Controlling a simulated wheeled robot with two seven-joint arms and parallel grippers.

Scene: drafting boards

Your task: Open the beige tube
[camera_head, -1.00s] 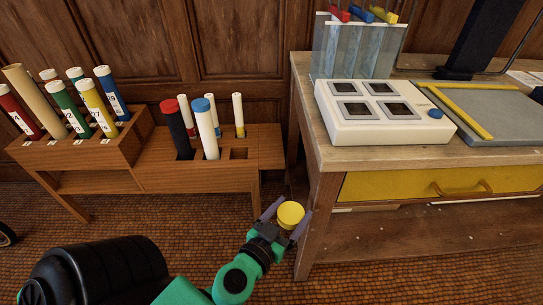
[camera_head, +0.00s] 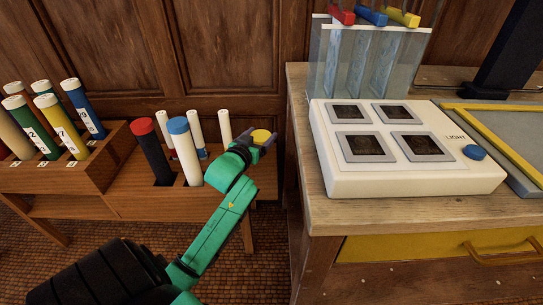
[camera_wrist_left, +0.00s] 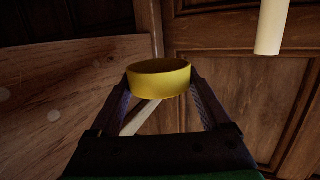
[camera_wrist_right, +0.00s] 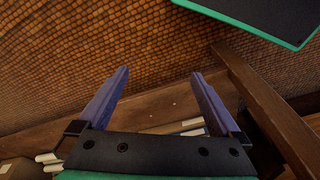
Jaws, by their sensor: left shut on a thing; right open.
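Green (camera_head: 30,130), yellow (camera_head: 62,125) and blue (camera_head: 82,108) tubes stand beside the beige one. A black tube with a red cap (camera_head: 152,150) and a white tube with a blue cap (camera_head: 185,150) stand in the lower rack. A light box (camera_head: 400,160) sits on the right table (camera_head: 330,215).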

